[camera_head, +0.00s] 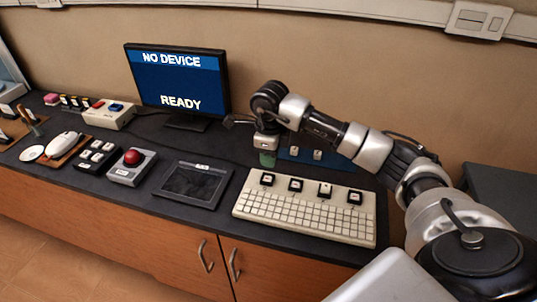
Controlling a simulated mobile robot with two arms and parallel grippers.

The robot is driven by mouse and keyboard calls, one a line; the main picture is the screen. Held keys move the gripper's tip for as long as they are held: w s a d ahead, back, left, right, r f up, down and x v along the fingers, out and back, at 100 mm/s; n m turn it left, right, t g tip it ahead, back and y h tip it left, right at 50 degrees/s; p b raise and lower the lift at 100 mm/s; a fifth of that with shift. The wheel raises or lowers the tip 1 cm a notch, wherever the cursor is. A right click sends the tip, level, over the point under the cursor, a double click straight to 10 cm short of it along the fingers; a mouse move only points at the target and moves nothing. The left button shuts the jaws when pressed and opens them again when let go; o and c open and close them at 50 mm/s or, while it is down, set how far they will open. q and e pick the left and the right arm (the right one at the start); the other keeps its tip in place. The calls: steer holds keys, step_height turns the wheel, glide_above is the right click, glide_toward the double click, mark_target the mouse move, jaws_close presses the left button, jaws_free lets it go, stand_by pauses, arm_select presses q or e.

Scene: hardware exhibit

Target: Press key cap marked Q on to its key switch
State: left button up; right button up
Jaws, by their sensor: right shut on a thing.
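My right gripper (267,150) reaches in from the right and points down just behind the keyboard's left rear corner. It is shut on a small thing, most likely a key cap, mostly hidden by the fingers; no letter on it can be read. A green patch shows right below the fingers. The off-white keyboard (305,213) has a row of raised dark key positions along its back, such as the leftmost one (267,179). Their markings are too small to read. A blue mat (335,160) behind the keyboard carries two light key caps (294,150). My left gripper is not in view.
A dark framed tray (193,184) lies left of the keyboard. Further left are a red button box (132,166), a switch block (97,155) and a mouse (63,145). A monitor (177,80) reading "NO DEVICE READY" stands behind, left of the gripper.

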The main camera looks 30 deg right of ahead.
mark_target(270, 179)
steer(key=shift+f, duration=0.55)
steer(key=shift+f+b, duration=0.35)
steer(key=shift+b, duration=0.15)
steer(key=shift+f+b, duration=0.6)
steer(key=shift+f, duration=0.25)
steer(key=shift+f+b, duration=0.45)
steer(key=shift+f, duration=0.5)
arm_select(q)
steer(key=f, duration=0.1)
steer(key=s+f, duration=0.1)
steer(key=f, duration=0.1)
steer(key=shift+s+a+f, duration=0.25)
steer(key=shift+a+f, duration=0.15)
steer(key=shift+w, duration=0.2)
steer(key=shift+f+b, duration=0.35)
steer(key=shift+b, duration=0.15)
arm_select(e)
steer(key=shift+f, duration=0.35)
